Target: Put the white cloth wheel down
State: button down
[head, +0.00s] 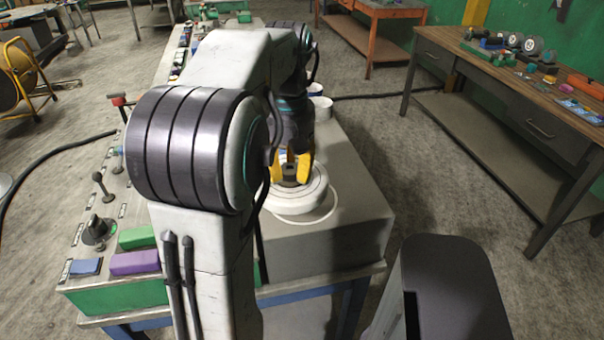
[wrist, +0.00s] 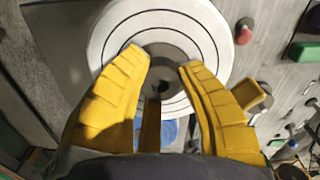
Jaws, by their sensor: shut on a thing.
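The white cloth wheel (head: 299,196) is a pale round disc with dark stitched rings, seen at the grey console top in the head view. It also shows in the wrist view (wrist: 110,37), with a dark grey hub (wrist: 172,62) at its middle. My gripper (head: 291,168) is over the wheel, pointing down, with its yellow fingers on either side of the hub. In the wrist view my gripper (wrist: 166,62) is shut on the hub. A thin white ring (head: 329,212) shows on the surface under the wheel. I cannot tell whether the wheel touches the surface.
The grey console (head: 345,225) has a bare right part. Levers, a knob (head: 97,230), a green block (head: 136,238) and a purple block (head: 134,262) line its left side. White cups (head: 321,105) stand behind the wheel. A wooden workbench (head: 500,75) stands at right.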

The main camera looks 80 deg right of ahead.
jog(key=d, duration=0.1)
jog(key=d+f+p, duration=0.1)
jog(key=s+d+f+p, duration=0.1)
jog(key=shift+s+d, duration=0.1)
jog(key=shift+d, duration=0.3)
jog(key=shift+s+d+f+p, duration=0.2)
jog(key=shift+d+f+p, duration=0.3)
jog(key=shift+d, duration=0.05)
notch_tip(320, 180, down, 2)
jog(key=p, duration=0.2)
jog(key=shift+p, duration=0.4)
jog(key=shift+f+p, duration=0.6)
jog(key=shift+f, duration=0.4)
jog(key=shift+f, duration=0.1)
jog(key=c, duration=0.9)
grip_release()
